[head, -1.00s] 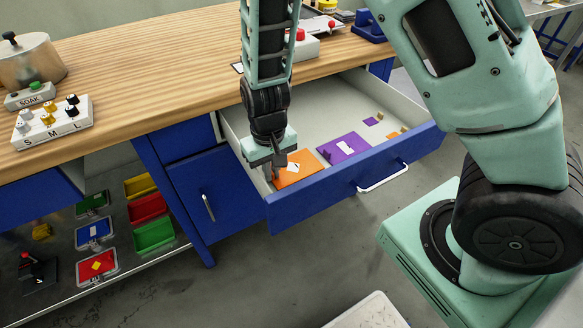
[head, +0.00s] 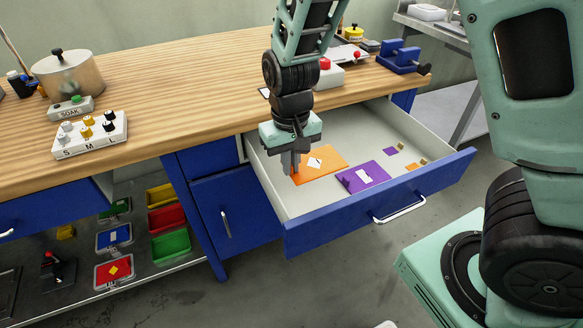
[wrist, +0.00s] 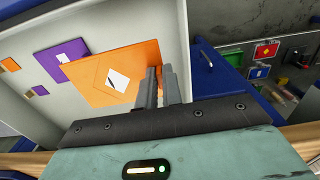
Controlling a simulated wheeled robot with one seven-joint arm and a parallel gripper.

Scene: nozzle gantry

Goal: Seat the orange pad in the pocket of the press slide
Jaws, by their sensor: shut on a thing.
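The orange pad (head: 328,155) is a flat square with a white label bearing a dark mark. It is raised over the open drawer, gripped at its edge by my gripper (head: 294,168). In the wrist view the pad (wrist: 95,66) extends left from the nearly closed fingers (wrist: 160,86) and overlaps part of the purple pad (wrist: 62,54). The fingers hide the gripped edge. I cannot make out a press slide with a pocket in either view.
The blue-fronted drawer (head: 395,202) also holds the purple pad (head: 362,177) and small purple and orange pieces. The wooden bench (head: 190,95) carries a pot (head: 68,78) and a switch box (head: 90,136). Coloured trays (head: 167,218) stand on the lower shelf.

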